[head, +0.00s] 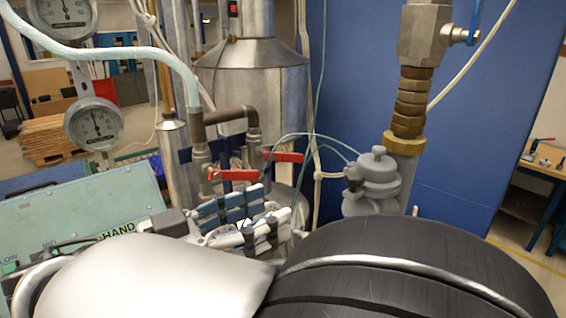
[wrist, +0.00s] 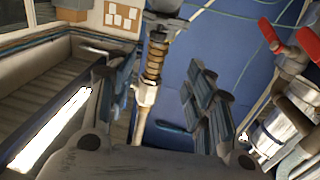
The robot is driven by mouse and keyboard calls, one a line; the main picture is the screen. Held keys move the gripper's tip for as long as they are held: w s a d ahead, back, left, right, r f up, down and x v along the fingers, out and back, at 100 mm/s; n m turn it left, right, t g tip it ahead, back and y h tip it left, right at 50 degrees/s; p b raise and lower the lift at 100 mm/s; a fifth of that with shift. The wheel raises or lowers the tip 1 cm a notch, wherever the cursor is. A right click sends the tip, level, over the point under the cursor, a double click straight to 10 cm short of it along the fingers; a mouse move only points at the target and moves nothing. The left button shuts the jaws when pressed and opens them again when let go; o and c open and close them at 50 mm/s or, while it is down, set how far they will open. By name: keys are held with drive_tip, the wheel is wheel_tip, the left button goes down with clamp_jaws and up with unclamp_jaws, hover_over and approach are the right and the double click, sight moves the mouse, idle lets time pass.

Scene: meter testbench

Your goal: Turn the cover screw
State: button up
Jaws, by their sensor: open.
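The grey meter body with a round stepped cap (head: 378,172) stands right of centre in the head view, below a brass fitting. I cannot tell which part of it is the cover screw. My gripper (head: 243,222), with blue and grey jointed fingers, is left of the meter and apart from it, partly behind my arm. In the wrist view my gripper (wrist: 160,68) is open, with its two fingers wide apart and nothing held between them. The brass fitting (wrist: 155,62) shows beyond the gap between the fingers. The meter's cap cannot be made out there.
Two red valve handles (head: 282,157) on a pipe are close behind my gripper. Dial gauges (head: 94,124) and a pale green control box (head: 90,215) are at the left. A steel tank (head: 252,85) and a blue panel (head: 470,130) stand behind. Thin hoses run around the meter.

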drive_tip(key=b, duration=1.1)
approach(348, 181)
drive_tip(key=x, duration=0.9)
drive_tip(key=shift+w+d+b, duration=0.1)
drive_tip(key=shift+d+b, duration=0.05)
drive_tip(key=shift+b, duration=0.2)
drive_tip(key=shift+c, duration=0.2)
